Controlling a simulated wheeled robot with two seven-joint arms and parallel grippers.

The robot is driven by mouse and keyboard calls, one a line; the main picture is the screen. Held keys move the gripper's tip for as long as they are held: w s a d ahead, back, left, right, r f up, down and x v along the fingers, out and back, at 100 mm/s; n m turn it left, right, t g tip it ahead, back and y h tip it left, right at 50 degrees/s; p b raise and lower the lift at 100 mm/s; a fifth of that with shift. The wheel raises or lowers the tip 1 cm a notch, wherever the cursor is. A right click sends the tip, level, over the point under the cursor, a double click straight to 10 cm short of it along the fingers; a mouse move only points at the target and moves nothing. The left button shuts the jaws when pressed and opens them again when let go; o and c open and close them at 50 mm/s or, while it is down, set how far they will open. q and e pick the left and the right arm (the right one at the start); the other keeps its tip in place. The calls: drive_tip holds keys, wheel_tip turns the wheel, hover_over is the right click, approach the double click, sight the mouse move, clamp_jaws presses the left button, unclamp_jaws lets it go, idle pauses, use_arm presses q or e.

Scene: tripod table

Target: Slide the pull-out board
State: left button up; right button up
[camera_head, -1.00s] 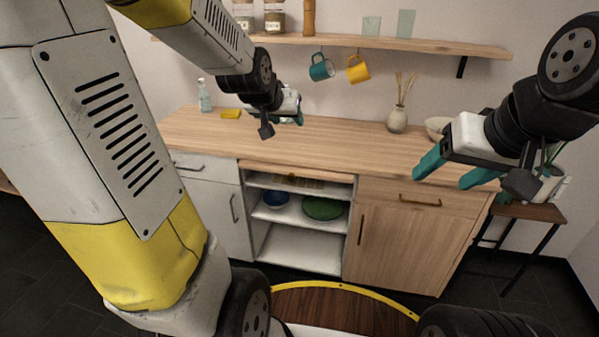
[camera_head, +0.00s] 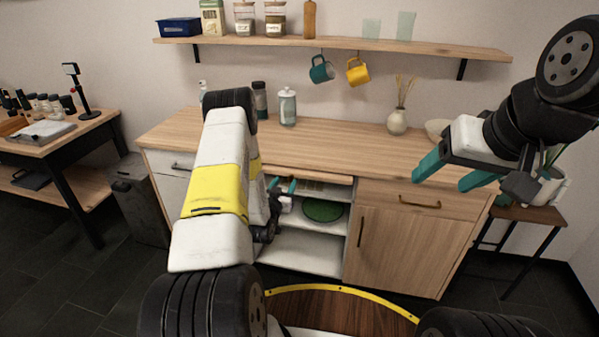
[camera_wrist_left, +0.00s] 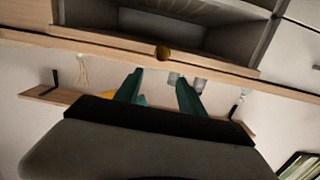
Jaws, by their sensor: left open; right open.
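The pull-out board (camera_head: 312,174) is a thin light wood slab under the countertop, above the open shelves. In the left wrist view, which is upside down, its front edge (camera_wrist_left: 205,63) crosses the picture with a round brass knob (camera_wrist_left: 162,53). My left gripper (camera_head: 282,184) is open and empty in front of the cabinet, just below the board's edge in the head view. In the left wrist view its teal fingers (camera_wrist_left: 160,76) point toward the knob, apart from it. My left arm hides the board's left end in the head view. My right gripper (camera_head: 449,172) is open and empty at the right.
The countertop (camera_head: 350,143) carries a glass jar (camera_head: 287,107), a vase (camera_head: 398,121) and a bowl. Open shelves below hold a green dish (camera_head: 322,210). A door and drawer are at right. Mugs (camera_head: 321,69) hang from the wall shelf. A side table (camera_head: 75,130) stands left.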

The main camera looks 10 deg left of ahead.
sight(291, 179)
use_arm(q)
drive_tip(key=shift+t, duration=0.4)
drive_tip(key=w+f, duration=0.2)
drive_tip(key=w, duration=0.1)
drive_tip(key=w+f, duration=0.1)
drive_tip(key=w, duration=0.1)
drive_tip(key=shift+w+d, duration=0.15)
drive_tip(key=shift+w, duration=0.1)
clamp_jaws()
idle(1.2)
